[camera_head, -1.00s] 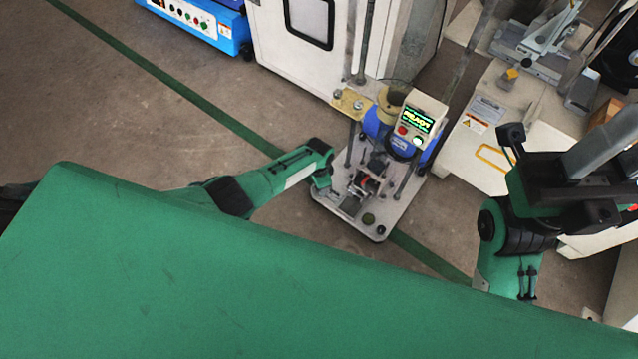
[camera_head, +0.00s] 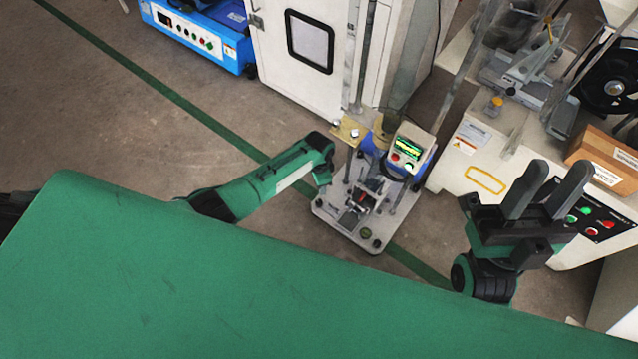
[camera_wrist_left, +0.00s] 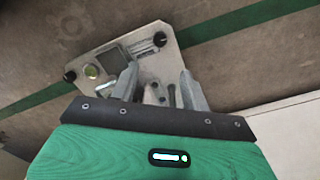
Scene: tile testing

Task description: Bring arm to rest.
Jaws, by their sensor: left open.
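My left arm (camera_head: 265,187) is green and reaches in from the left to the grey base plate (camera_head: 335,222) of a small testing machine. In the left wrist view, my left gripper (camera_wrist_left: 160,80) is open, with its two fingers apart and no object seen between them. The base plate (camera_wrist_left: 150,62) lies below and beyond the fingers. My right gripper (camera_head: 549,174) is black and grey, at the right of the head view. Its two fingers point up, apart and empty, in front of the white machine's control panel (camera_head: 605,222).
A green surface (camera_head: 200,290) fills the lower foreground. A white cabinet (camera_head: 270,30) and a blue machine (camera_head: 200,35) stand at the back. A cardboard box (camera_head: 605,160) sits at the right by a black wheel. The floor at the left is clear, crossed by a green line.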

